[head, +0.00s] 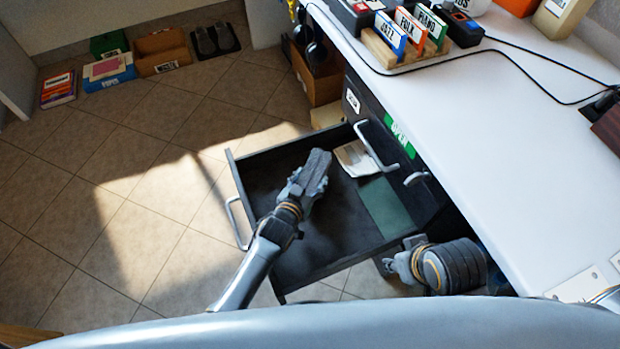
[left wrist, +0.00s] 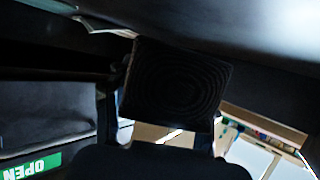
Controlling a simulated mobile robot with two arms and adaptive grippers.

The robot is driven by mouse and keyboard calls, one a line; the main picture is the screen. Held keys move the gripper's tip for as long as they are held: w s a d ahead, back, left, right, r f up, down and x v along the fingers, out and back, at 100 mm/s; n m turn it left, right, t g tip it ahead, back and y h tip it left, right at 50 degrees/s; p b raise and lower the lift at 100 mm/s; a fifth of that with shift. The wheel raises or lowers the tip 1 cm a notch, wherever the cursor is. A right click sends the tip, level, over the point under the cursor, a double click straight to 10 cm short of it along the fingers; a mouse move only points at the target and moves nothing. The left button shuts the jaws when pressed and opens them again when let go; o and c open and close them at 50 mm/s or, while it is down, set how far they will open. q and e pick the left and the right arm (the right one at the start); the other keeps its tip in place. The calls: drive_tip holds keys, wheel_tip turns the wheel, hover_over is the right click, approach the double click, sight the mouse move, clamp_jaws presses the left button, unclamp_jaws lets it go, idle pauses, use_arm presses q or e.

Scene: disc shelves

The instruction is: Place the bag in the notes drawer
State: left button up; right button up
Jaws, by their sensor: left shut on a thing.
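The black drawer (head: 232,172) stands pulled out from the desk, with its handle at the left. My left gripper (head: 318,165) is over the open drawer in the head view. In the left wrist view, a dark, square thing with a ringed pattern (left wrist: 175,82) sits between the fingers, and the gripper is shut on it. It appears to be the bag; it is barely visible in the head view. My right gripper (head: 397,264) is low beside the drawer's right end, and its fingers are too unclear to read.
White papers (head: 355,158) and a dark green sheet (head: 385,207) lie inside the drawer. The white desk (head: 490,130) carries music dividers (head: 410,32) and cables. A green OPEN sign (head: 399,136) is on the desk front. The tiled floor at left is clear; boxes (head: 162,52) stand at the back.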

sight(309, 180)
use_arm(q)
drive_tip(key=shift+f, duration=0.25)
use_arm(e)
drive_tip(key=shift+w+f, duration=0.2)
use_arm(q)
drive_tip(key=o, duration=1.4)
drive_tip(key=shift+r, duration=0.1)
use_arm(e)
drive_tip(key=shift+r, duration=0.15)
use_arm(q)
drive_tip(key=shift+r+p, duration=0.3)
drive_tip(key=shift+r, duration=0.1)
drive_tip(key=p+v, duration=0.2)
drive_tip(key=v, duration=0.2)
drive_tip(key=shift+r, duration=0.15)
drive_tip(key=v, duration=0.3)
drive_tip(key=shift+p, duration=0.4)
drive_tip(key=shift+s+a, duration=0.1)
drive_tip(key=shift+s, duration=0.1)
use_arm(e)
drive_tip(key=shift+x, duration=2)
drive_tip(key=shift+s, duration=0.15)
